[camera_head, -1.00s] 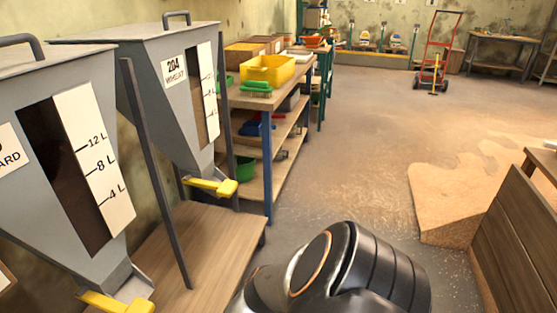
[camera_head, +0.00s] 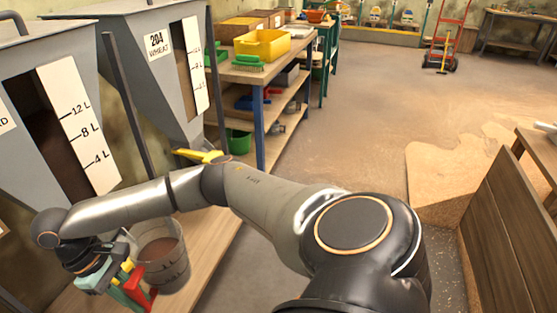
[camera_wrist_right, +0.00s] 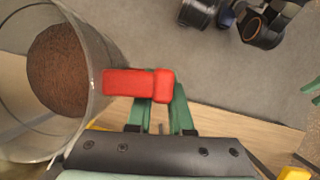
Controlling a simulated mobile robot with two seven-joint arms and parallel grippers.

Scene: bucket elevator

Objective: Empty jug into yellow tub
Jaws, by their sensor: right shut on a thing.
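The jug (camera_head: 160,265) is a clear, greyish vessel with a red handle (camera_head: 140,282) and brown grain inside. It is upright, over the wooden bench below the hoppers. My right gripper (camera_head: 133,288) is shut on the red handle. In the right wrist view the green fingers (camera_wrist_right: 158,108) meet the red handle (camera_wrist_right: 128,84), and the jug (camera_wrist_right: 95,100) fills the left side with the brown grain in it. The yellow tub (camera_head: 263,45) sits on top of the shelf unit further back; its inside is mostly hidden. My left gripper is not in view.
Grey hoppers (camera_head: 150,60) with yellow levers (camera_head: 197,156) stand along the left. A green brush (camera_head: 235,66) lies in front of the tub on the shelf unit (camera_head: 262,78). A wooden panel (camera_head: 505,215) stands at right. The floor (camera_head: 340,130) between is open.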

